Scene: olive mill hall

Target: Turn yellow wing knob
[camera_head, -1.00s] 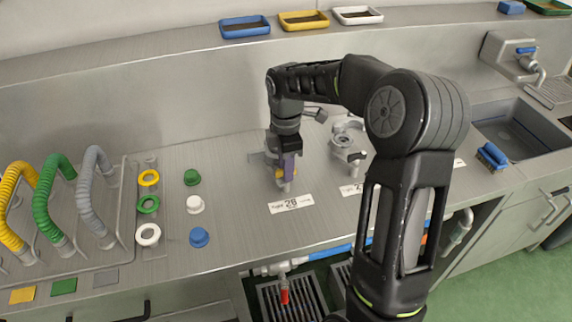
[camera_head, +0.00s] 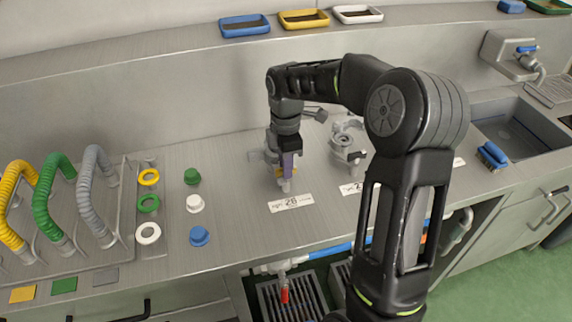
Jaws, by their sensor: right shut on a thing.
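The yellow wing knob (camera_head: 279,172) shows only as a small patch of yellow on a grey metal fitting (camera_head: 270,156) on the steel counter, behind the label reading 28. My right gripper (camera_head: 286,165) points down over this fitting and is shut on the knob. My left gripper is not in view.
A second metal fitting (camera_head: 346,146) stands just right of the gripper. Coloured rings and caps, such as a blue cap (camera_head: 199,236), lie to the left beside the hose rack. A sink (camera_head: 520,135) is at the right. The counter front is clear.

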